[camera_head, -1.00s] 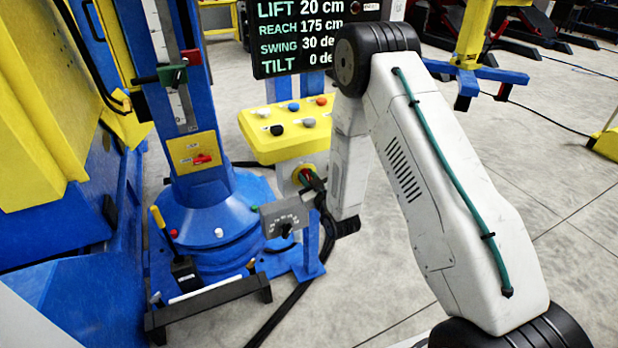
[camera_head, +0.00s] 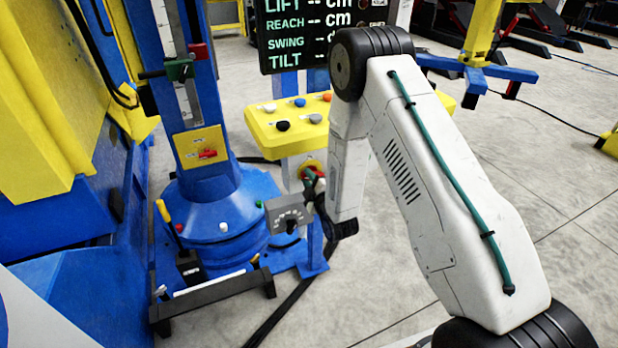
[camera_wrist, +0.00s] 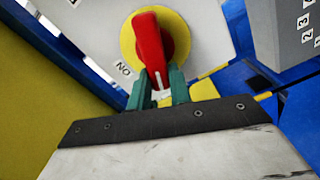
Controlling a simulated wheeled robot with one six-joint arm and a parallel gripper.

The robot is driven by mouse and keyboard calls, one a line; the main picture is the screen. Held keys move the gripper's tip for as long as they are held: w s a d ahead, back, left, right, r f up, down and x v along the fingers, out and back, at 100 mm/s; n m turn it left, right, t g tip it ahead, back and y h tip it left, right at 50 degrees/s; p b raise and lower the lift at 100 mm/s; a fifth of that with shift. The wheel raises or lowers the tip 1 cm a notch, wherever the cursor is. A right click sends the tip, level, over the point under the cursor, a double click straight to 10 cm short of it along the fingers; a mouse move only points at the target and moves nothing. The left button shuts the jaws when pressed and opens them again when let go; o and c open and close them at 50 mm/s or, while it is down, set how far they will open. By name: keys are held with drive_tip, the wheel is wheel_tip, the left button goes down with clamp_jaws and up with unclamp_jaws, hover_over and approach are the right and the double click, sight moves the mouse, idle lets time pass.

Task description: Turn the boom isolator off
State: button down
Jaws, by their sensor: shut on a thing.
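A rotary isolator with a red handle (camera_wrist: 150,48) on a yellow disc (camera_wrist: 182,36) sits on a light grey box in the wrist view. An "ON" label (camera_wrist: 122,70) is beside the disc. In the head view the isolator (camera_head: 312,168) is below the yellow console. My gripper (camera_wrist: 158,88) has green fingers, shut on the lower end of the red handle. The handle lies nearly in line with the fingers, tilted slightly. In the head view my gripper (camera_head: 311,186) is small and partly hidden by my arm. I cannot read a name on the isolator.
The yellow console (camera_head: 272,130) carries several knobs. The display (camera_head: 310,30) shows dashes for its values. A grey dial box (camera_head: 288,215) is close beside my gripper. A blue mast (camera_head: 200,100) with a red switch (camera_head: 207,154) stands left. Open floor (camera_head: 400,270) lies right.

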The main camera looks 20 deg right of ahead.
drive_tip(key=shift+a+f+n, duration=0.1)
drive_tip(key=shift+f+n, duration=0.2)
drive_tip(key=shift+n, duration=0.75)
drive_tip(key=shift+f+n, duration=0.25)
drive_tip(key=shift+n, duration=0.8)
drive_tip(key=c, duration=1.3)
unclamp_jaws()
drive_tip(key=shift+s, duration=0.1)
drive_tip(key=s, duration=0.5)
drive_tip(key=s+d, duration=0.1)
drive_tip(key=s, duration=0.1)
drive_tip(key=shift+s, duration=0.3)
